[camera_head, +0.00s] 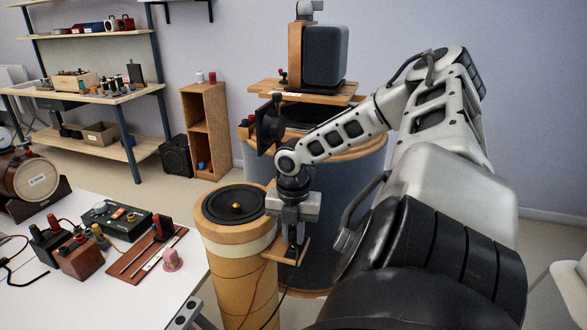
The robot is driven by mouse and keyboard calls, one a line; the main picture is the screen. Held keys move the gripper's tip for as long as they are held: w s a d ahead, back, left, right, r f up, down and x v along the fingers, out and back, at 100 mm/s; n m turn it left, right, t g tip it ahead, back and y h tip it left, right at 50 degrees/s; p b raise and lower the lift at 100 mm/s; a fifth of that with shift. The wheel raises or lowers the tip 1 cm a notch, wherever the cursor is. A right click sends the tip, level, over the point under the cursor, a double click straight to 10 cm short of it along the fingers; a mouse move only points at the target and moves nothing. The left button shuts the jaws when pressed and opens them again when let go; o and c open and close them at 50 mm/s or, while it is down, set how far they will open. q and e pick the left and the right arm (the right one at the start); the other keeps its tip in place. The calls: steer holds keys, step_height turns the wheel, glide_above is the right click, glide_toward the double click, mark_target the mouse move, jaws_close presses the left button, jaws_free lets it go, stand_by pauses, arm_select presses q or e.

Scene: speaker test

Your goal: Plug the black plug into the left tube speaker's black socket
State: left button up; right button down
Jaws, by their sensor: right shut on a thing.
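The left tube speaker (228,248) is a tall tan tube with a pale band and a black cone facing up in its top. A small wooden ledge (276,247) juts from its right side. My right gripper (293,249) points down over this ledge, close to the tube. It is shut on a small dark thing, which appears to be the black plug; the fingers mostly hide it. The black socket is not clearly visible, and I cannot tell whether the plug touches it. A red lead and a black lead hang below the ledge. My left gripper is not in view.
A larger blue-grey drum speaker (345,200) stands close behind my right gripper. A wooden shelf (206,130) and a workbench (88,98) stand behind.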

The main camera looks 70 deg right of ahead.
steer(key=shift+f, duration=0.8)
steer(key=c, duration=1.3)
jaws_free()
steer(key=shift+r, duration=0.1)
steer(key=shift+r, duration=3.7)
